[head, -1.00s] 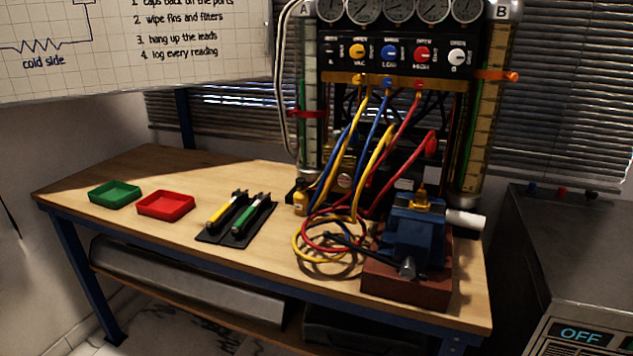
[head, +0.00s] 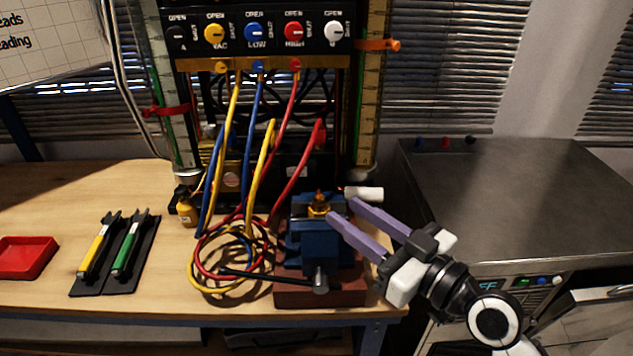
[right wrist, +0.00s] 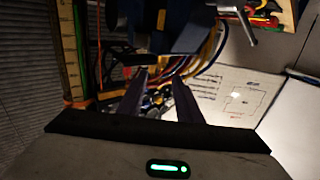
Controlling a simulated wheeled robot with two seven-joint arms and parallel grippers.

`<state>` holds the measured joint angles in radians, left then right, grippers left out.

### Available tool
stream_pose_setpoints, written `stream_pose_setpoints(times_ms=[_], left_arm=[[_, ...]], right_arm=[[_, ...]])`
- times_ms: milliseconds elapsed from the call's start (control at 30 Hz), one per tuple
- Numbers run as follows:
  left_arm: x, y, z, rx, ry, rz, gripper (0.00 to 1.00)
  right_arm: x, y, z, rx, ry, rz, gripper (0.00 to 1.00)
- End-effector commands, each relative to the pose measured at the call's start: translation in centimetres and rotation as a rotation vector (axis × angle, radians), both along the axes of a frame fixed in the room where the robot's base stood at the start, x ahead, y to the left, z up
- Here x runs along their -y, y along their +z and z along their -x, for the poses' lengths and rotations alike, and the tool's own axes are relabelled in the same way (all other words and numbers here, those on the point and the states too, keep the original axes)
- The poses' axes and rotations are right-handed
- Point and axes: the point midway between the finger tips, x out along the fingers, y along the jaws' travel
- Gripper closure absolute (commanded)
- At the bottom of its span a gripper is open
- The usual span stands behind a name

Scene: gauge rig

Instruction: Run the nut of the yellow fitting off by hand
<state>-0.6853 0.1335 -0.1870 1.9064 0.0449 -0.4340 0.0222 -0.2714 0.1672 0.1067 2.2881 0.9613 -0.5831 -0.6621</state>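The yellow fitting (head: 318,206) stands upright in the jaws of the blue vise (head: 312,246), which sits on a red-brown block (head: 345,291). Its nut is too small to make out clearly. My right gripper (head: 341,206) reaches in from the right, with its two purple fingers apart and nothing seen between them. Its fingertips are just right of the fitting; whether one touches it I cannot tell. In the right wrist view the fingers (right wrist: 160,85) are also apart, with the dark vise body (right wrist: 185,35) beyond them. My left gripper is not in view.
Coiled yellow, red and blue hoses (head: 225,262) lie left of the vise and rise to the gauge panel (head: 255,35). A small yellow bottle (head: 187,210), a tool mat (head: 90,287) and a red tray (head: 25,258) are further left. A metal cabinet (head: 520,200) stands at right.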

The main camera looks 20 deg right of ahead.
Motion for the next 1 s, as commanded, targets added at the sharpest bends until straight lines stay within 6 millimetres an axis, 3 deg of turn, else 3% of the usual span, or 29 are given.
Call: stream_pose_setpoints(times_ms=[200, 400, 833, 1000], left_arm=[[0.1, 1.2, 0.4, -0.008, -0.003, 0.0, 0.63], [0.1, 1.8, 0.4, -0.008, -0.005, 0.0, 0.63], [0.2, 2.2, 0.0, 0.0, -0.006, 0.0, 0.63], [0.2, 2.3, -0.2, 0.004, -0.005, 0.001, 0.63]], right_arm=[[-1.8, 0.3, -3.9, 0.0, 0.0, -0.005, 0.68], [-2.9, 0.1, -6.6, -0.001, -0.001, -0.003, 0.68], [-3.5, -0.1, -7.6, -0.003, 0.0, 0.0, 0.68], [-3.4, -0.1, -7.6, -0.003, 0.0, 0.0, 0.95]])
